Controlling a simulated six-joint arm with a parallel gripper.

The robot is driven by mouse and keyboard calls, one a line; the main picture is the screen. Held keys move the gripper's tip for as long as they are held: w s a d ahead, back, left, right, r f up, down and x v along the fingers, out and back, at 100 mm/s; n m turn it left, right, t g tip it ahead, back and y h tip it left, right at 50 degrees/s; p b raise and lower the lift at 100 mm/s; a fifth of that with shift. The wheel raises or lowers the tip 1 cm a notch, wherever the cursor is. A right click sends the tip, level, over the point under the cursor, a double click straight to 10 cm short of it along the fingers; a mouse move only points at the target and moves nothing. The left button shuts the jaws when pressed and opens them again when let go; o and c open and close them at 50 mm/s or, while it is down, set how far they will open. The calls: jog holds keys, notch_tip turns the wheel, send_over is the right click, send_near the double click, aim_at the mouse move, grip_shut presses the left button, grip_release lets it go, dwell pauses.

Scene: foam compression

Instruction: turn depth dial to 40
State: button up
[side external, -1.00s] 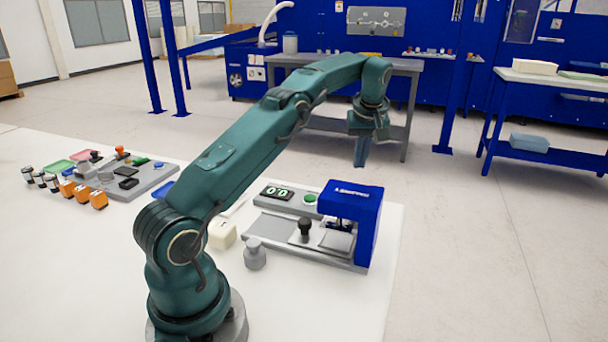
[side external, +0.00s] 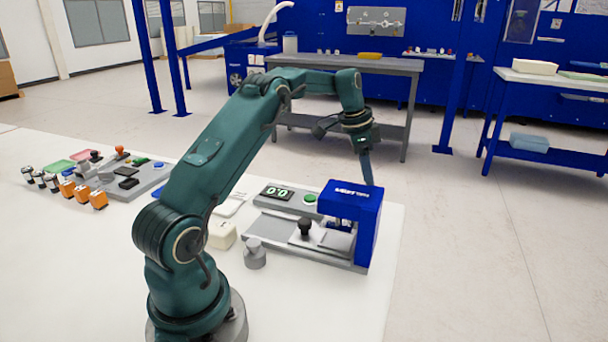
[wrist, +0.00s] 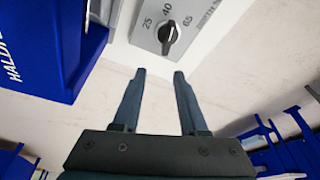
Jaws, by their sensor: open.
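The depth dial is a black knob (wrist: 168,36) on a light grey panel (wrist: 198,50), at the top of the wrist view. Marks 25, 40 and 65 surround it. Its pointer end faces up toward the 40 side, but the exact setting is too small to tell. My gripper (wrist: 159,75) is open and empty, its fingertips apart from the knob and below it in the picture. In the side view my gripper (side external: 368,183) hangs beside the blue press head (side external: 350,199), pointing down. The dial is not visible there.
The press has a grey base (side external: 330,262), a black-knobbed slide (side external: 305,228), a green button (side external: 310,198) and a display (side external: 277,192). A grey weight (side external: 255,255) and a cream block (side external: 221,236) stand nearby. The blue housing (wrist: 50,45) is close on the left.

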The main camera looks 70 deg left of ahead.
jog(key=shift+s+a+f+m+h, duration=0.15)
jog(key=shift+s+a+m+h, duration=0.15)
jog(key=shift+m, duration=0.25)
jog(key=shift+s+a+f+m+h, duration=0.2)
jog(key=shift+s+m, duration=0.2)
jog(key=shift+m, duration=0.15)
jog(key=shift+s+a+n+t+h, duration=0.3)
jog(key=shift+s+a+t, duration=0.1)
jog(key=shift+s+a, duration=0.4)
jog(key=shift+s+a+f, duration=0.1)
jog(key=shift+a+f, duration=0.05)
jog(key=shift+x, duration=2.4)
grip_shut()
